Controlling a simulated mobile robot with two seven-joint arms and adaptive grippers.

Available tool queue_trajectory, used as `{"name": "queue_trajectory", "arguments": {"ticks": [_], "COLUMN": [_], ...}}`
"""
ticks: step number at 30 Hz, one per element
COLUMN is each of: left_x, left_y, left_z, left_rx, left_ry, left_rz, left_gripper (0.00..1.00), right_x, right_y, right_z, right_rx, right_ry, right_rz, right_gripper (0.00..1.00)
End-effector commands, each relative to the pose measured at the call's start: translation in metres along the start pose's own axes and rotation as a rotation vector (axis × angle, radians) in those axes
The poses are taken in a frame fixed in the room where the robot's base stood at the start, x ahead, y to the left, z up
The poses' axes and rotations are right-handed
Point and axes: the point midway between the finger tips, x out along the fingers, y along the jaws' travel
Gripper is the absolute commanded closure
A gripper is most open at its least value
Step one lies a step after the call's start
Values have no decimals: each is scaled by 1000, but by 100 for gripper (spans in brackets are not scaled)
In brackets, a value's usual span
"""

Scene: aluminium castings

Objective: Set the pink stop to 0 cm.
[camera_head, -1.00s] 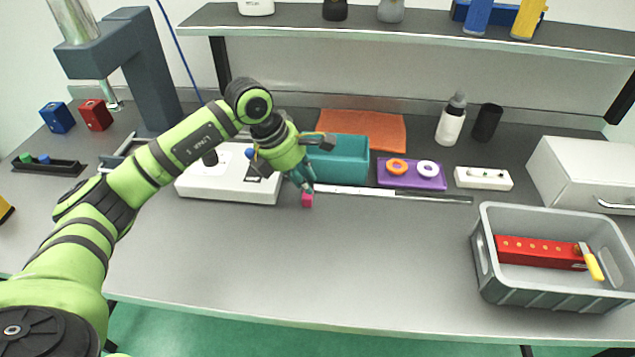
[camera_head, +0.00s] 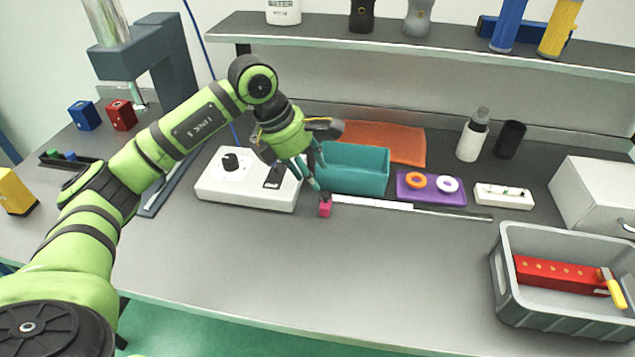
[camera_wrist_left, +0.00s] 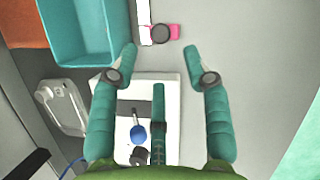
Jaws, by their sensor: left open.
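The pink stop (camera_head: 325,209), a small block with a dark knob, sits at the left end of a long white and grey rail (camera_head: 385,204) on the table. In the left wrist view the stop (camera_wrist_left: 174,31) is at the top, with the white rail (camera_wrist_left: 144,25) running past it. My left gripper (camera_head: 315,182) is open and empty, just above and behind the stop in the head view. In the left wrist view its fingertips (camera_wrist_left: 160,58) are spread wide, and the stop lies beyond them. Scale marks on the rail are too small to read. My right gripper is out of view.
A white box with a knob (camera_head: 215,190) stands left of the stop, and a teal bin (camera_head: 355,183) stands behind the rail. A purple tray (camera_head: 418,197) with two rings and a grey crate (camera_head: 545,305) lie to the right. The table in front is clear.

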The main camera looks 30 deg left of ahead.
Motion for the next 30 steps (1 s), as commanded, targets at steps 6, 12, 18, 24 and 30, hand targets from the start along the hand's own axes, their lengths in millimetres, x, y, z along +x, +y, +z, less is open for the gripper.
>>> {"name": "queue_trajectory", "arguments": {"ticks": [6,12,18,24,30], "left_x": [-43,-62,-64,-64,-67], "left_y": [1,1,1,1,1], "left_z": [0,-1,-1,-1,0], "left_rx": [0,-1,-1,-1,0], "left_ry": [-2,0,0,0,0], "left_rz": [3,1,1,1,1], "left_gripper": [52,52,52,52,52], "right_x": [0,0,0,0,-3], "right_y": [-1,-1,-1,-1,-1], "right_z": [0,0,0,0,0], "right_rx": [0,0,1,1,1], "right_ry": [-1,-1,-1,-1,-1], "right_rz": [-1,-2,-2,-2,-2], "right_gripper": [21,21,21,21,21]}}
